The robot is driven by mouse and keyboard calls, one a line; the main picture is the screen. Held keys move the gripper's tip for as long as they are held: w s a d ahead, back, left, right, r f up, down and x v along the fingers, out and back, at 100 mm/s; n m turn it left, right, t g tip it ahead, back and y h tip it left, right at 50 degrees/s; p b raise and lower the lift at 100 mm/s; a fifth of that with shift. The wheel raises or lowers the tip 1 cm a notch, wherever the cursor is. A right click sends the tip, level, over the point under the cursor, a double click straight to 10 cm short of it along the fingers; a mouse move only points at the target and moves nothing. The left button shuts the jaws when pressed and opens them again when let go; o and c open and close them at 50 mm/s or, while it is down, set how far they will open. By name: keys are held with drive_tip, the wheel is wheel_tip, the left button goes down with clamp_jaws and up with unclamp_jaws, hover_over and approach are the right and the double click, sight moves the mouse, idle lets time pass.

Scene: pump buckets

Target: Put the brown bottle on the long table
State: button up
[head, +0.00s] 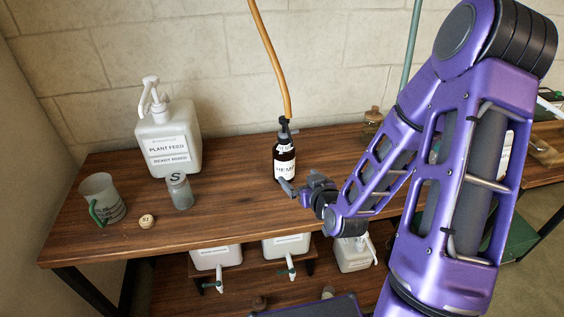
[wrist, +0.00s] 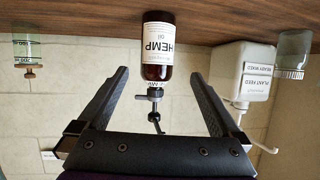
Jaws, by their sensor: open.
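The brown bottle (head: 284,158), with a white label and a dark pump top, stands upright near the back middle of a wooden table (head: 235,213). It also shows in the wrist view (wrist: 158,55), upside down in that picture, its label reading HEMP oil. My gripper (head: 296,187) is open and empty in front of the bottle, close to its lower part. In the wrist view my gripper (wrist: 160,76) has its two fingers spread, with the bottle between their lines and ahead of the tips. No contact shows. Which table is the long table, I cannot tell.
An orange hose (head: 271,60) hangs behind the bottle. White jugs (head: 216,256) sit below. Another wooden surface (head: 545,150) is at right.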

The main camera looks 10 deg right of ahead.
sight(287, 166)
drive_tip(key=x, duration=1.2)
drive_tip(key=shift+d, duration=0.15)
drive_tip(key=shift+x, duration=2.65)
drive_tip(key=shift+w+d+r, duration=0.1)
drive_tip(key=shift+d, duration=0.05)
drive_tip(key=shift+r, duration=0.1)
clamp_jaws()
